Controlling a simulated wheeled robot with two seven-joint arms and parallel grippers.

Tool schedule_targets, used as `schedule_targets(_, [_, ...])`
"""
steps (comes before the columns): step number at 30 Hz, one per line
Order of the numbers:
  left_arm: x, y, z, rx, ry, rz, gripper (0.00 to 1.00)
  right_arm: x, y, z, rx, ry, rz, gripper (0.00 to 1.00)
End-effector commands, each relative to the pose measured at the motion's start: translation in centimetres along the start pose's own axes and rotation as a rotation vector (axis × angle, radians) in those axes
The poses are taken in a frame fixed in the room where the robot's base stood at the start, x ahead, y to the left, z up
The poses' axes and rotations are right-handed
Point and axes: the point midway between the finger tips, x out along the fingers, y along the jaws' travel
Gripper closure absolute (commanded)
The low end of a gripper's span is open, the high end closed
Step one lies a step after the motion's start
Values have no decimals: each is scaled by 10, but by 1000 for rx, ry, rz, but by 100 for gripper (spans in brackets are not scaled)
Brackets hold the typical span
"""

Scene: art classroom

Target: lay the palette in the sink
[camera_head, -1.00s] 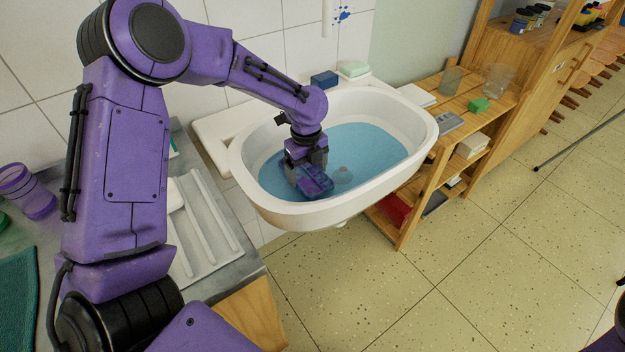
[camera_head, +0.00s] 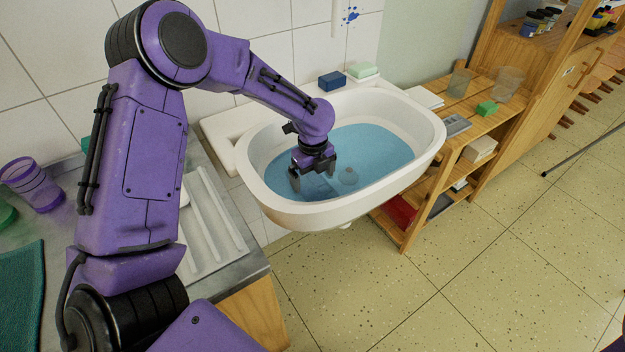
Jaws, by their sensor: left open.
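The white sink (camera_head: 432,140) is on the tiled wall, with blue water in its basin. My left gripper (camera_head: 314,176) is down inside the basin at its left part, open, with its fingers apart. A faint, pale bluish shape, perhaps the palette (camera_head: 322,187), shows at the water below and between the fingers. It is hard to make out, and I cannot tell whether it touches them. My right gripper is out of view.
A blue block (camera_head: 332,81) and a pale green soap-like block (camera_head: 363,70) stand behind the sink. A wooden shelf (camera_head: 405,232) with glasses and a grey tray (camera_head: 456,125) stands at right. A metal counter with a ribbed white tray (camera_head: 212,225) is at left.

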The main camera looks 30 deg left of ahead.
Motion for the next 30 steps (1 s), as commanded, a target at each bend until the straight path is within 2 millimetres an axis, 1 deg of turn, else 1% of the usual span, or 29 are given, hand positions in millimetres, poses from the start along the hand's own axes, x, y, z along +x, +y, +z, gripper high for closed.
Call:
schedule_targets(1, [-13, -1, 0, 0, -1, -5, 0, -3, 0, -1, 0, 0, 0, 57])
schedule_targets(6, [-59, -1, 0, -1, 0, -5, 0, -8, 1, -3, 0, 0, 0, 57])
schedule_targets(9, [-82, -1, 0, -1, 0, -4, 0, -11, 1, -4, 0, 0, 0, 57])
schedule_targets(12, [-99, -1, 0, -2, 1, -3, 0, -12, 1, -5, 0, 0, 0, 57])
schedule_targets(15, [-108, 0, 0, -2, 1, -1, 0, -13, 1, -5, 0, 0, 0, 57])
schedule_targets(17, [-110, 0, 0, -1, 1, -1, 0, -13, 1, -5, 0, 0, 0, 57])
schedule_targets(30, [-110, 0, 0, -1, 2, 0, 0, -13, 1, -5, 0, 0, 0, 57])
